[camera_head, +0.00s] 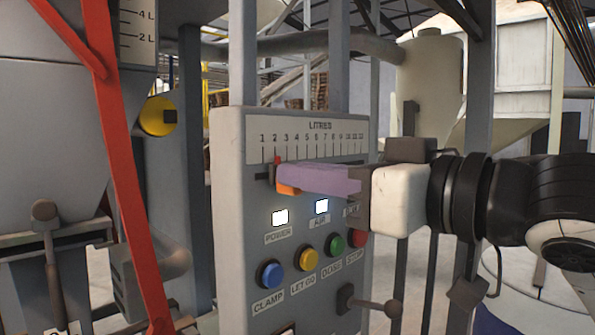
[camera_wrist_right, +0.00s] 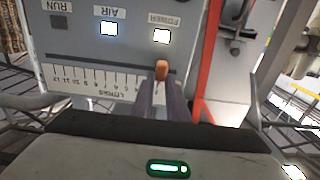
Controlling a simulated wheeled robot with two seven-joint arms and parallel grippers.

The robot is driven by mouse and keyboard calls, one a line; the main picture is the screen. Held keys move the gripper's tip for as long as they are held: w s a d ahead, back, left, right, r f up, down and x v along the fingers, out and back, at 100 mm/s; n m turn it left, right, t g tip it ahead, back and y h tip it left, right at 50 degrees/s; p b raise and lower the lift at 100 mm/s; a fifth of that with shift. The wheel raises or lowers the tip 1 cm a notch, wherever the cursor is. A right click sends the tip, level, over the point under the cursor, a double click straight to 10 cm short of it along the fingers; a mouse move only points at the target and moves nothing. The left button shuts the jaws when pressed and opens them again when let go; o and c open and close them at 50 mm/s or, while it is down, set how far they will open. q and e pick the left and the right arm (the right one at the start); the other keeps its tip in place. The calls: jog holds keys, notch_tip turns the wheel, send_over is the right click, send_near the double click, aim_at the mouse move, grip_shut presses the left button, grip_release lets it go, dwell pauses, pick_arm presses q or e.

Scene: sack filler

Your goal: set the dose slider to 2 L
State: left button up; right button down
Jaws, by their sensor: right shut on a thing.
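The dose slider has an orange knob (camera_head: 288,189) and a red pointer (camera_head: 277,160) under the LITRES scale (camera_head: 318,139) on the grey control panel. The pointer stands at or very close to the 2 mark. My right gripper (camera_head: 284,177), with purple fingers, comes in from the right and is shut on the knob. In the right wrist view the orange knob (camera_wrist_right: 161,70) shows between the fingertips (camera_wrist_right: 161,88). My left gripper is not in view.
Below the slider are lit POWER (camera_head: 280,218) and AIR (camera_head: 321,206) lamps; the RUN lamp (camera_wrist_right: 59,22) is dark. CLAMP (camera_head: 270,274), LET GO (camera_head: 308,257), green DOSE (camera_head: 335,242) and red (camera_head: 358,238) buttons sit lower, above a lever (camera_head: 370,303). A red post (camera_head: 125,160) stands left.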

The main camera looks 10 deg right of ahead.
jog(key=shift+d, duration=0.1)
jog(key=c, duration=1.7)
grip_release()
jog(key=b+v, duration=0.1)
jog(key=v, duration=0.9)
jog(key=shift+s+b, duration=0.1)
jog(key=shift+b, duration=0.25)
jog(key=shift+f, duration=0.1)
